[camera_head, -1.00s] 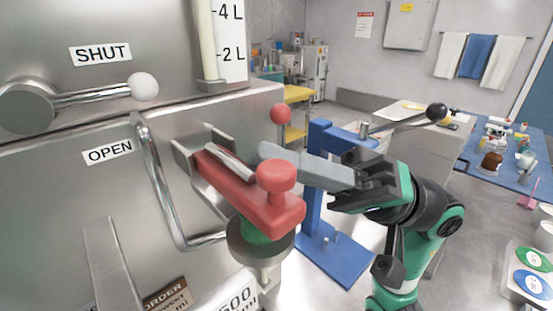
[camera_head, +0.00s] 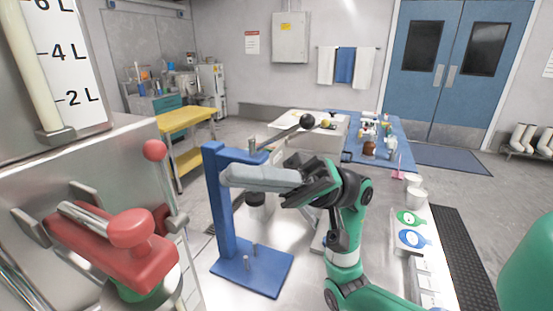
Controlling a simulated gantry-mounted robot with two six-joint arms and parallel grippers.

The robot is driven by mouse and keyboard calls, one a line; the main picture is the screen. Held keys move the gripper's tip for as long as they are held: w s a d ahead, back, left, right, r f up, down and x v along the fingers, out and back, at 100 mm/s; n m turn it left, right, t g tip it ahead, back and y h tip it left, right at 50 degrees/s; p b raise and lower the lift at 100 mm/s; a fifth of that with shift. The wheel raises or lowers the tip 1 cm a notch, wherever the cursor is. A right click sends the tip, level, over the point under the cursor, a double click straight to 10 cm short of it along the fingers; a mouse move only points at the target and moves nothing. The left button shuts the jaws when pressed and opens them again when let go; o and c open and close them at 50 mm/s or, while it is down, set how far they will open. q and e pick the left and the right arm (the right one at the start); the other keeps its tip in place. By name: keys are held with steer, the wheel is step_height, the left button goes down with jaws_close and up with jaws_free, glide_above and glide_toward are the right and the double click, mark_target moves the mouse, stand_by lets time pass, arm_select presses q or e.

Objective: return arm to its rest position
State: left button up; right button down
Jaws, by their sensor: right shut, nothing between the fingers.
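My right gripper (camera_head: 258,178) is near the middle of the head view, pointing left. Its pale grey fingers are shut with nothing between them. They are in front of the blue stand (camera_head: 222,205), overlapping its upper part in the picture; I cannot tell whether they touch it. My right arm (camera_head: 345,235), green and black, rises from the lower middle. My left gripper is not in view. A red valve-like handle (camera_head: 115,250) on the steel machine stands left of the right gripper, clearly apart from it.
The steel machine (camera_head: 95,165) fills the left side. The blue stand carries a lever with a black ball (camera_head: 307,121). A yellow-topped cart (camera_head: 185,119), a blue table (camera_head: 385,150) and blue doors (camera_head: 430,70) are farther back. Green and blue round labels (camera_head: 410,218) lie on the right.

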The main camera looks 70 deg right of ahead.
steer(key=s+d, duration=0.2)
steer(key=d, duration=0.1)
steer(key=shift+s, duration=0.25)
steer(key=shift+r, duration=0.1)
